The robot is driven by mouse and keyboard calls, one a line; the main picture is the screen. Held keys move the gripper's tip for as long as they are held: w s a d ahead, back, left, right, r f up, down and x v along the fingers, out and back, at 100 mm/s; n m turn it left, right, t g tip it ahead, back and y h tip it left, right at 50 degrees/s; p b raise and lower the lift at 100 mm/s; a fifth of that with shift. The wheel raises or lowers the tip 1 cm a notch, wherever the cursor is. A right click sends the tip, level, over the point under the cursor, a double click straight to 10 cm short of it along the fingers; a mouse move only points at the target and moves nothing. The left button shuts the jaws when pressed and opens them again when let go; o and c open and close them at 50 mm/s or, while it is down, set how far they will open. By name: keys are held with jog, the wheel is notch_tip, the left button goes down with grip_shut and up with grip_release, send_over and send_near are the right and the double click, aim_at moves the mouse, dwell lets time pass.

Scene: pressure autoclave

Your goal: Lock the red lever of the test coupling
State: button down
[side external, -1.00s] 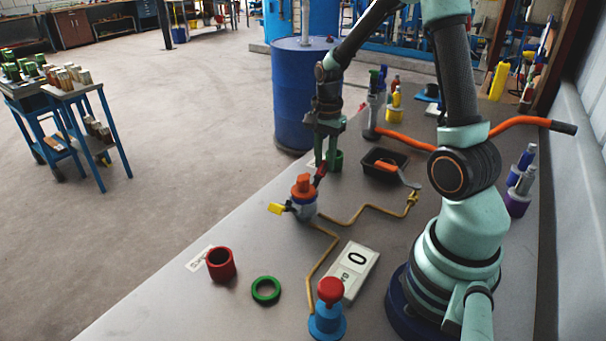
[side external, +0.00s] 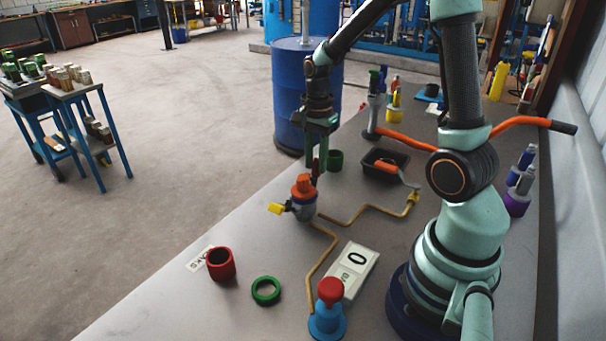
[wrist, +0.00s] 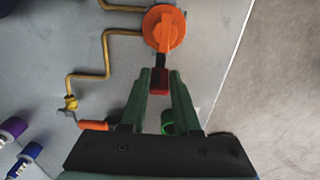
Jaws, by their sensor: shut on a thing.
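The test coupling (side external: 303,206) stands on the bench with an orange top (side external: 303,184) and a yellow tag-like handle on its left. Its red lever (side external: 315,167) sticks up beside the orange top, toward my gripper. My gripper (side external: 316,165) points down behind the coupling, with its green fingers shut on the red lever. In the wrist view, the red lever (wrist: 159,84) lies between the two fingers (wrist: 165,75), just below the orange top (wrist: 164,30). The fingers hide part of the lever.
Brass pipes (side external: 345,221) run from the coupling across the bench. A black tray (side external: 385,164) and a green cup (side external: 335,160) are behind.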

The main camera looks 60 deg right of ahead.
jog(key=shift+a+f, duration=0.1)
jog(key=shift+a, duration=1.25)
jog(key=c, duration=0.6)
grip_release()
jog(key=shift+d, duration=0.1)
jog(key=shift+c, duration=0.2)
notch_tip(320, 180, up, 12)
jog(key=s+a+r+n+t, duration=0.1)
jog(key=s+a+n+t, duration=0.1)
jog(key=a+n, duration=0.3)
jog(key=s+a+r+n+t, duration=0.1)
jog(key=s+a+n+t, duration=0.2)
jog(key=n, duration=1)
jog(key=a, duration=0.2)
jog(key=shift+s+a+t, duration=0.25)
jog(key=shift+a+t, duration=0.05)
